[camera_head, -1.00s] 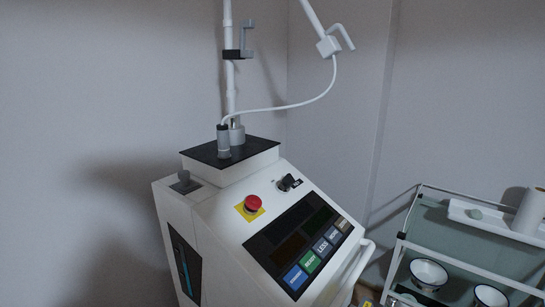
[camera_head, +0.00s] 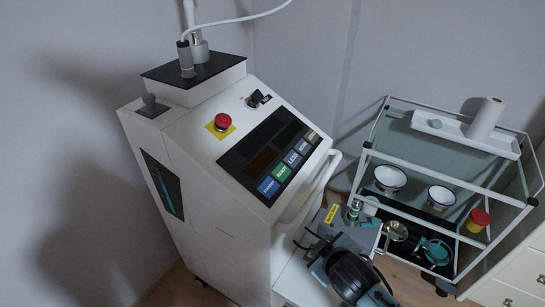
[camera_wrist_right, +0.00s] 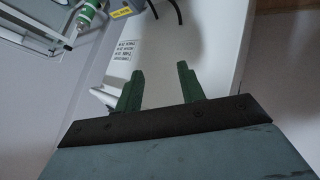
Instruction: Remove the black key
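The black key (camera_head: 258,98) sits in a switch on the sloped top panel of the white machine (camera_head: 215,190). A small dark tag seems to hang beside it. The red emergency button (camera_head: 222,121) on its yellow plate is to its left, and the display with coloured buttons is below it. My right gripper (camera_wrist_right: 160,82) shows in the right wrist view with two green fingers apart and nothing between them. A white surface with a printed label is beyond the fingers. The key does not show in that view. My left gripper is in neither view.
A white handle rail (camera_head: 308,192) runs along the machine's right side. A grey device with a yellow label (camera_head: 333,213) and black cables is beside it. A glass-shelved trolley (camera_head: 385,150) holds bowls, a tray and a roll.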

